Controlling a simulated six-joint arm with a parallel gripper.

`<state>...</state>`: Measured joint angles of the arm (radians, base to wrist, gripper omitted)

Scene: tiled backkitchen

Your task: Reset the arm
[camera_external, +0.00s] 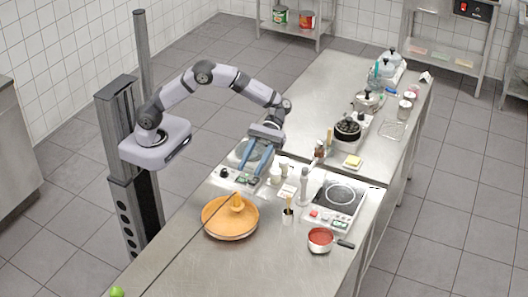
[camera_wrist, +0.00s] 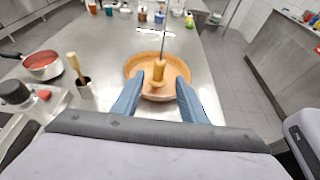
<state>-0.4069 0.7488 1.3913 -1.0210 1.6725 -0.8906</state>
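My gripper (camera_external: 258,161) hangs over the left side of the steel counter, above a cooking plate with controls. Its two blue fingers point down and toward the front of the counter. In the wrist view the fingers of my gripper (camera_wrist: 158,98) are spread apart with nothing between them. An orange round pan (camera_external: 230,232) stands on the counter beyond the fingertips, apart from them.
A red-filled saucepan (camera_external: 320,237), a cup with a brush (camera_external: 288,215) and a hob (camera_external: 341,193) stand right of my gripper. A black pot (camera_external: 347,131) and jars stand on the rear counter. A green object (camera_external: 117,292) lies at the near left. Bare steel lies around the saucepan.

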